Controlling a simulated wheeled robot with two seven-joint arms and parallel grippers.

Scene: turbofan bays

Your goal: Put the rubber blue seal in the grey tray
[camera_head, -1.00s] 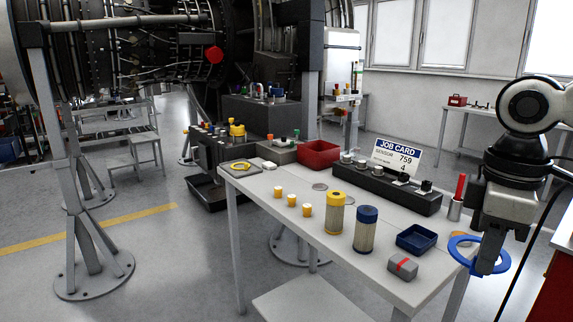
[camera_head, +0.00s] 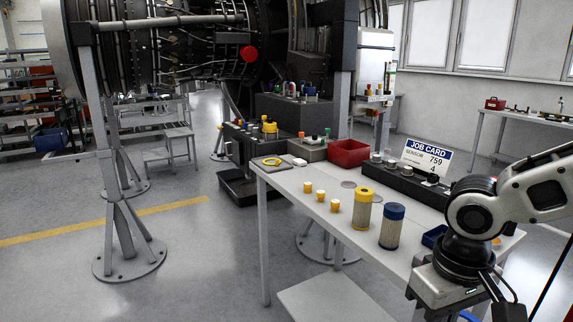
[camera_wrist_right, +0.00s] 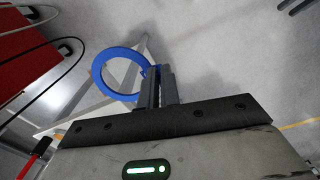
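The rubber blue seal (camera_wrist_right: 97,75) is a flat blue ring. In the right wrist view, my right gripper (camera_wrist_right: 158,77) is shut on its edge, and the ring sticks out to the left of the fingers over the floor. In the head view only a sliver of the seal (camera_head: 468,316) shows at the bottom edge, below my right wrist; the fingertips are hidden there. A grey tray (camera_head: 314,155) stands at the far end of the table, beside a red bin, with small capped items at it. My left gripper is not in view.
The table (camera_head: 300,183) carries yellow-capped pieces (camera_head: 320,197), a yellow filter (camera_head: 362,210), a blue filter (camera_head: 392,228), a red bin (camera_head: 349,153), a dark block with a job card (camera_head: 427,158), and a dark blue tray (camera_head: 433,237) partly behind my arm.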

